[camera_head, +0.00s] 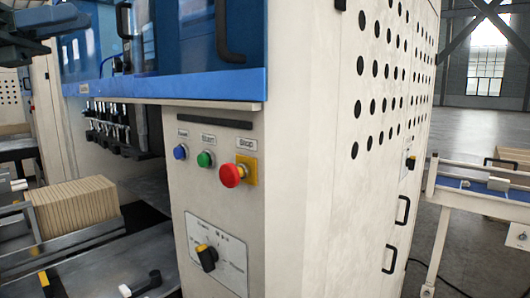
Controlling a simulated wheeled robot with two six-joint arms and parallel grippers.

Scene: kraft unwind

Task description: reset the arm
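My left gripper (70,18) shows as a dark shape in the top left corner of the head view, cut off by the frame edge. It is in front of the machine's blue upper section and appears apart from the controls. Its fingers are too dark and cropped to tell whether they are open or shut. I see nothing clearly held in it. My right gripper is not in view.
A cream machine cabinet (310,150) fills the middle. Its panel has a blue button (180,152), a green button (205,159), a red stop button (232,175) and a rotary knob (206,258). Brown stacked sheets (75,207) sit left; a conveyor (490,185) stands right.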

